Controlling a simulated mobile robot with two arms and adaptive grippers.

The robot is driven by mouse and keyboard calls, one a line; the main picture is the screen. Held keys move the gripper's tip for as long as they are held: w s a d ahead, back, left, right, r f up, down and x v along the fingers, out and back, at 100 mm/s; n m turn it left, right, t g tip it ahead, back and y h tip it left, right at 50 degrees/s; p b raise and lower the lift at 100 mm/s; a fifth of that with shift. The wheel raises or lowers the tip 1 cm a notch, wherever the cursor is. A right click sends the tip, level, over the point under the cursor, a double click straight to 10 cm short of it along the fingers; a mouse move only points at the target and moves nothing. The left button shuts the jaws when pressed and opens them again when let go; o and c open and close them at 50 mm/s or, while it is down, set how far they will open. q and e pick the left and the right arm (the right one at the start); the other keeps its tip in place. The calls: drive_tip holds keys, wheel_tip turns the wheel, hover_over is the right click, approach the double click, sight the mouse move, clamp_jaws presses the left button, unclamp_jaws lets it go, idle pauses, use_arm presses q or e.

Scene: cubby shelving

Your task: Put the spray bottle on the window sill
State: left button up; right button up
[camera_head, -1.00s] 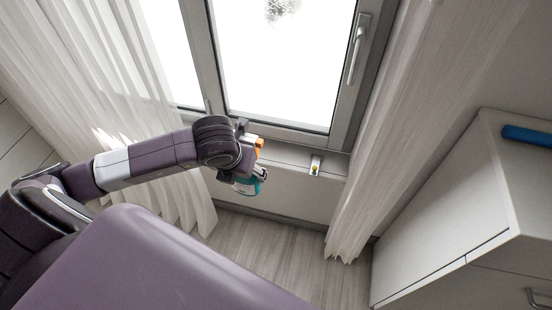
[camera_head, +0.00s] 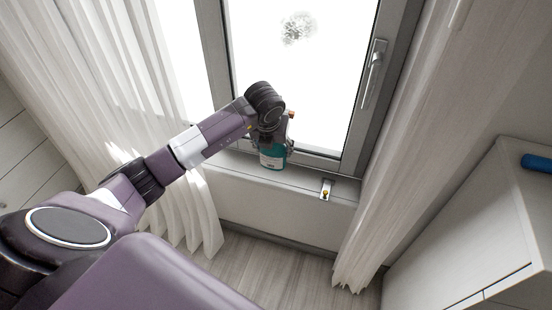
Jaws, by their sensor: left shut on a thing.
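The spray bottle (camera_head: 272,160) is teal with a pale label and an orange part at its top. My left gripper (camera_head: 277,139) is shut on its upper part and partly hides it. The bottle is roughly upright, in front of the window and over the window sill (camera_head: 303,180). I cannot tell whether its base touches the sill. The sill is a pale ledge under the window frame, partly hidden by my arm and the bottle. My right gripper is not in view.
A small metal fitting with a yellow part (camera_head: 326,190) is at the sill's front edge, right of the bottle. Sheer curtains (camera_head: 375,200) hang on both sides. A white cabinet (camera_head: 470,220) with a blue object (camera_head: 537,163) on top stands at the right.

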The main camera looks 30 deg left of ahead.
sight(276, 149)
use_arm(q)
drive_tip(key=shift+w+a+r, duration=0.1)
drive_tip(key=shift+w+a, duration=0.1)
drive_tip(key=shift+w, duration=0.75)
wheel_tip(276, 149, down, 2)
drive_tip(key=shift+w+f+b, duration=0.15)
drive_tip(key=shift+f+b, duration=0.1)
drive_tip(key=shift+b, duration=0.05)
wheel_tip(276, 149, down, 4)
drive_tip(key=shift+w+f+b, duration=0.1)
drive_tip(key=shift+f+b, duration=0.05)
drive_tip(key=shift+b, duration=0.3)
drive_tip(key=shift+w+a+f, duration=0.1)
drive_tip(key=shift+w+a, duration=0.05)
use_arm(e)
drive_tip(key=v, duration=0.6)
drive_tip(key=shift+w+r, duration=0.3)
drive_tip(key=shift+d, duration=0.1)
use_arm(q)
drive_tip(key=o, duration=1.9)
drive_tip(key=shift+f, duration=0.1)
drive_tip(key=shift+c, duration=0.2)
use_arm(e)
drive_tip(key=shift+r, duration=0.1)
